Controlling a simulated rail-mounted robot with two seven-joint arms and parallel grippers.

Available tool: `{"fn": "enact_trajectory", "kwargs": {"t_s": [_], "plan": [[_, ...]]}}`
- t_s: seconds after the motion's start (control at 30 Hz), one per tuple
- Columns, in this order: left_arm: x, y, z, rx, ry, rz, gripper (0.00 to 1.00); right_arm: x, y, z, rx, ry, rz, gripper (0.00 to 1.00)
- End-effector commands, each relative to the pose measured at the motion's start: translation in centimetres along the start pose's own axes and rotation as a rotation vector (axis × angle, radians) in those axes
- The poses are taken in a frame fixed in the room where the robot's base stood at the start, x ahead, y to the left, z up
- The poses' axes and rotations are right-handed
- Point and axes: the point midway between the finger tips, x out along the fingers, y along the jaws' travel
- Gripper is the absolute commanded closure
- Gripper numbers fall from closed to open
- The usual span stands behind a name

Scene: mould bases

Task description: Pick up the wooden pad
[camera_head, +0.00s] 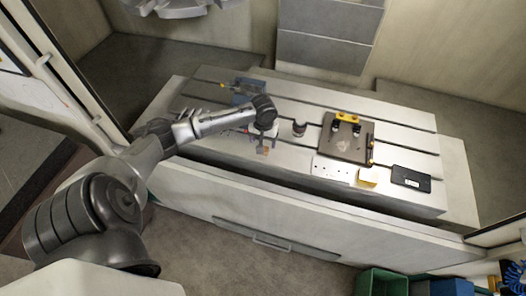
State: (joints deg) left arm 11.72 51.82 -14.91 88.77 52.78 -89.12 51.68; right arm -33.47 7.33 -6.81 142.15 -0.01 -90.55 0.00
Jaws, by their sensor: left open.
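A small pale yellow block that looks like the wooden pad (367,178) lies near the front edge of the machine table, between a white plate and a black box. My left gripper (264,146) is above the table, left of the pad and well apart from it. It points down and is open, with nothing seen between its fingers. Its fingertips are small and partly blurred against the table. My right gripper is not in view.
A brown mould base (345,150) with yellow clamps sits behind the pad. A white plate with holes (334,171) and a black box (410,179) flank the pad. A dark cylinder (299,128) stands between my gripper and the mould base. A blue vise-like object (247,88) is behind my forearm.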

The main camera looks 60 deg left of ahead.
Motion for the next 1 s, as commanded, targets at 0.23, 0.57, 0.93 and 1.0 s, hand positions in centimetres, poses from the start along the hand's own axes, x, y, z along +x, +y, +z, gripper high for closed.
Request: {"fn": "enact_trajectory", "kwargs": {"t_s": [0.23,0.57,0.93,1.0], "plan": [[1.3,0.0,0.1,0.001,-0.001,-0.001,0.26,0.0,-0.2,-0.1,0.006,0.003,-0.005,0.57],[5.3,-0.2,0.3,0.000,-0.001,-0.002,0.26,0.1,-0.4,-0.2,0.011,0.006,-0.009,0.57],[6.1,-0.2,0.3,0.002,0.001,-0.001,0.26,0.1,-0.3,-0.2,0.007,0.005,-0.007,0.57],[6.0,-0.2,0.3,0.002,0.001,-0.001,0.30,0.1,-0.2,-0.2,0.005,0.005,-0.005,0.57]]}}
